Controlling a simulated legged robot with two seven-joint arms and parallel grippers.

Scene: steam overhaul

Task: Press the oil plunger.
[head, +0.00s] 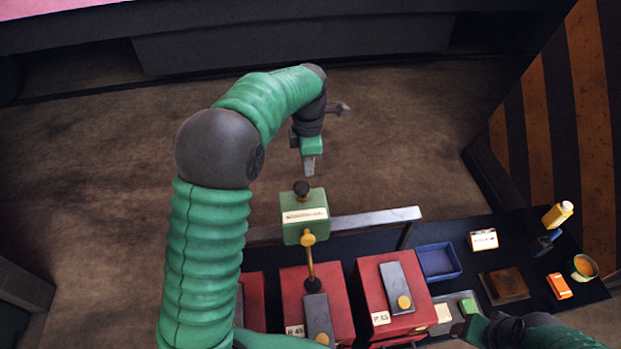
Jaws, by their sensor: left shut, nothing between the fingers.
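The oil plunger (301,188) is a dark round knob on top of a green box (304,226) with a pale label, near the middle of the head view. A brass fitting and thin rod run down from the box. My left gripper (309,170) is shut and empty, pointing down just above the knob in the picture. A small gap shows between fingertips and knob; the depth between them is hard to judge. My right gripper (474,326) is at the lower right, away from the plunger; its fingers cannot be made out.
Red boxes (373,286) with grey levers and labels stand below the green box, beside a metal rail (375,221). A dark bench at right holds a blue tray (438,261), a brown block (505,286), a yellow bottle (557,215) and an orange item (559,286). Open floor lies beyond.

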